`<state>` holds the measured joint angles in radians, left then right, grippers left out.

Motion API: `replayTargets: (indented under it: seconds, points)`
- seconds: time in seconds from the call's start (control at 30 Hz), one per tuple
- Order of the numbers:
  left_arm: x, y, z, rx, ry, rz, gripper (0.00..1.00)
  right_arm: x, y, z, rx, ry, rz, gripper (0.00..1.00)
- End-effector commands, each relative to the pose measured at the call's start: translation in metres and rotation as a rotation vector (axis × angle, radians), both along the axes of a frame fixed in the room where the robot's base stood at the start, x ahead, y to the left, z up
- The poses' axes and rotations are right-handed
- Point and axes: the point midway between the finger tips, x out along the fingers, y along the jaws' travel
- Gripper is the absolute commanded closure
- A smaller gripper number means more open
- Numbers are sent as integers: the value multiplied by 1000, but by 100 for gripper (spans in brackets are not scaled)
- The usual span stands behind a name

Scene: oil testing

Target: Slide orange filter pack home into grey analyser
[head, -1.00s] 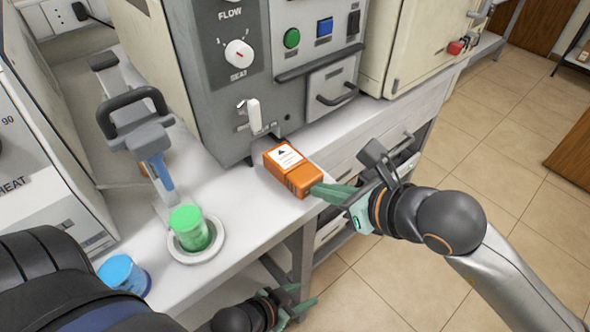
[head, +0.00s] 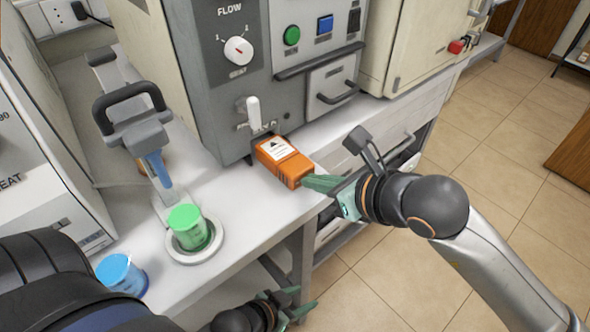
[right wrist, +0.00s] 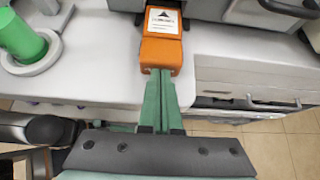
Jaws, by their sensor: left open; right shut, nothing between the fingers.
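The orange filter pack (head: 283,161), with a white arrow label, lies at the foot of the grey analyser (head: 262,98), its far end at the analyser's lower front. Whether that end is inside the slot is hard to tell. A white lever (head: 254,113) stands upright just above it. My right gripper (head: 309,183) is shut and empty, its green fingertips against or very near the pack's near end. The right wrist view shows the fingertips (right wrist: 161,74) meeting the pack's near face (right wrist: 161,52). My left gripper (head: 301,301) is open, low beside the bench front, away from the pack.
A green cup (head: 188,226) sits in a round white holder, with a blue cup (head: 121,273) nearby on the bench (head: 235,212). A handled device (head: 140,130) stands left. A small drawer (head: 332,84) is on the analyser's front.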

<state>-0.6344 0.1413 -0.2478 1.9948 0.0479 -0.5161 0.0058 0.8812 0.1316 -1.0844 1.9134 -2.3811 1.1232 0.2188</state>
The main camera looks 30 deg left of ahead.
Motion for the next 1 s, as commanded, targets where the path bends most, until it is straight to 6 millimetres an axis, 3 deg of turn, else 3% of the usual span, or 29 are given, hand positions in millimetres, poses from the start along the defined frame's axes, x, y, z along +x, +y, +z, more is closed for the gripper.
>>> replayTargets:
  seconds: [1.0]
  points:
    - [2,0,-10,-1,-6,0,50,10,29,-2,0,0,0,100]
